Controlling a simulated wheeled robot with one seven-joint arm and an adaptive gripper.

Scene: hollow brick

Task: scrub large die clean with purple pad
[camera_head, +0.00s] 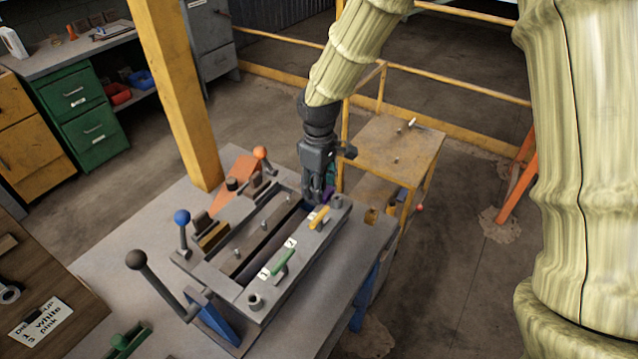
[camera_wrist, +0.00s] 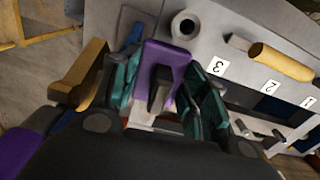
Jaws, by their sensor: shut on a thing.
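The large die appears to be the long grey metal block (camera_head: 228,284) on the bench, with a long slot, a yellow handle (camera_head: 319,217) and a green handle (camera_head: 282,261). My gripper (camera_head: 317,198) is at its far right end. In the wrist view, my gripper's teal fingers (camera_wrist: 165,95) are shut on the purple pad (camera_wrist: 165,60). The pad is close to the die's grey top (camera_wrist: 225,35); I cannot tell whether it touches. In the head view the pad is mostly hidden by the gripper.
Levers with a black knob (camera_head: 137,260), a blue knob (camera_head: 182,217) and an orange knob (camera_head: 261,153) rise along the die's left side. A yellow post (camera_head: 175,95) stands behind the bench. A yellow cart (camera_head: 400,150) stands behind right. A lettered card (camera_head: 42,318) lies at lower left.

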